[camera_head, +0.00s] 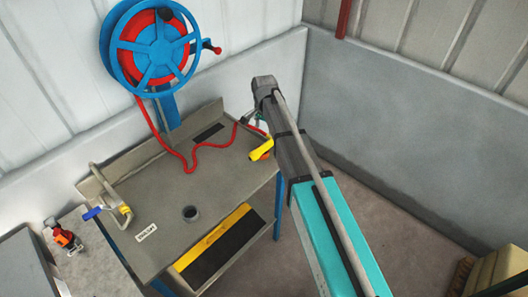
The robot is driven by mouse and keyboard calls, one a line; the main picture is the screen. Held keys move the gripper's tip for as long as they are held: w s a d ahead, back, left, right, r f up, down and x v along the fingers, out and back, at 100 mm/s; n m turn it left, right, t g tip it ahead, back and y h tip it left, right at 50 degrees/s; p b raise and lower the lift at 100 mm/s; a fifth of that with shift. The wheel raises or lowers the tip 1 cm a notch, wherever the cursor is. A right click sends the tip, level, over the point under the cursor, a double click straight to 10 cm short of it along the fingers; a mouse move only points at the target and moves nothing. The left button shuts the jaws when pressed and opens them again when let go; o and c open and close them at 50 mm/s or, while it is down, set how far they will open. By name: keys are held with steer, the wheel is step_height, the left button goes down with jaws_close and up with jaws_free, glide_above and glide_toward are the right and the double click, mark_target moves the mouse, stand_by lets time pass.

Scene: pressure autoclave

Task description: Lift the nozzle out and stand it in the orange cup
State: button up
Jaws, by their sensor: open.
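A yellow piece (261,150), apparently the nozzle, is at the right edge of the grey bench, near the end of the red hose (191,162). My gripper (257,119) is small in view just above it, partly hidden by my arm. It is open; whether it touches the yellow piece or the hose I cannot tell. A small orange-red object (65,237) with grey parts stands on the surface at the far left; I cannot tell whether it is the orange cup. No other orange cup is clear.
A blue hose reel (152,48) hangs on the wall behind the bench (225,182). A dark round fitting (190,213) and a white label (146,232) are on the bench. A bent pipe (105,178) with a blue handle stands at left. The bench middle is mostly clear.

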mark_target(264, 146)
steer(key=shift+f+b, duration=2.3)
steer(key=shift+f, duration=0.3)
steer(key=shift+f, duration=0.1)
steer(key=shift+w+a+f+b, duration=0.1)
steer(key=shift+f+b, duration=2.4)
steer(key=shift+b, duration=0.1)
steer(key=shift+c, duration=0.2)
jaws_close()
